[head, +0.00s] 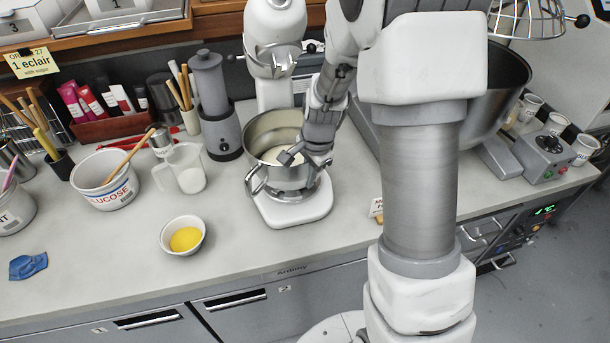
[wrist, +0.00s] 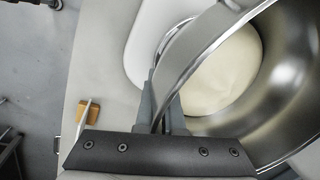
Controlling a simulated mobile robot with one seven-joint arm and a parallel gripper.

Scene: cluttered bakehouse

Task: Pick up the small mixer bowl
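The small mixer bowl (head: 263,130) is steel, holds pale dough or batter, and stands upright on the white base of the mixer (head: 287,212). Its inside wall (wrist: 285,75) fills the right of the wrist view. My gripper (head: 308,168) is at the bowl's front right side. In the wrist view, my gripper's two grey fingers (wrist: 162,108) are close together, one on each side of a steel handle band of the bowl. They appear shut on this band. The fingertips are partly hidden by the band.
The mixer head (head: 275,50) stands just behind the bowl. Left of it are a blender (head: 222,135), a clear jug (head: 187,180), a glucose tub (head: 105,190) and a bowl with yellow contents (head: 184,250). A larger steel bowl (head: 495,80) is at right.

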